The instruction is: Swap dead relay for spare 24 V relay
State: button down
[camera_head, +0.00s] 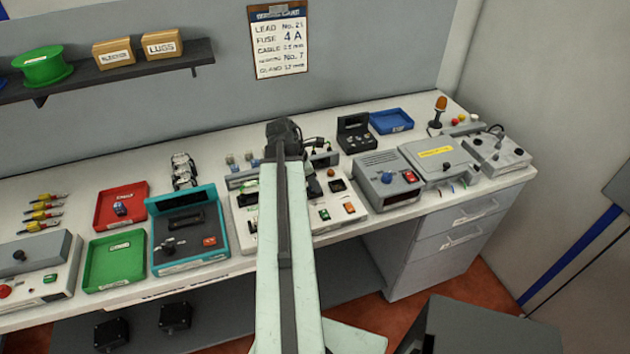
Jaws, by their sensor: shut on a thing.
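My gripper (283,134) is at the far end of my pale arm, over the back of the white panel board (243,217). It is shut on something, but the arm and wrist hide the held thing. Small clear-blue parts, perhaps relays (232,161), stand at the board's back left. A small dark blue block (120,209) lies in the red tray (104,217); I cannot tell which relay, if any, it is. The green tray (114,262) looks empty. My arm covers the middle of the board, so any socket there is hidden.
A teal tester (187,232) stands left of the board. A shelf (110,70) and a written note (279,42) are on the wall.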

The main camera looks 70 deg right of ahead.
jog(key=shift+f, duration=0.2)
dwell(0.4)
jog(key=shift+a+f+b, duration=0.15)
jog(key=shift+a+b, duration=0.1)
jog(key=shift+b, duration=0.15)
jog(key=c, duration=1.2)
grip_release()
jog(key=shift+c, duration=0.9)
jog(key=shift+o, duration=0.2)
jog(key=shift+d+r+p, duration=0.15)
jog(key=shift+r+p, duration=0.6)
jog(key=shift+p, duration=0.1)
notch_tip(320, 180, up, 6)
jog(key=p, duration=0.5)
jog(key=shift+f+p, duration=0.15)
jog(key=shift+p, duration=0.15)
jog(key=shift+s+d+f, duration=0.1)
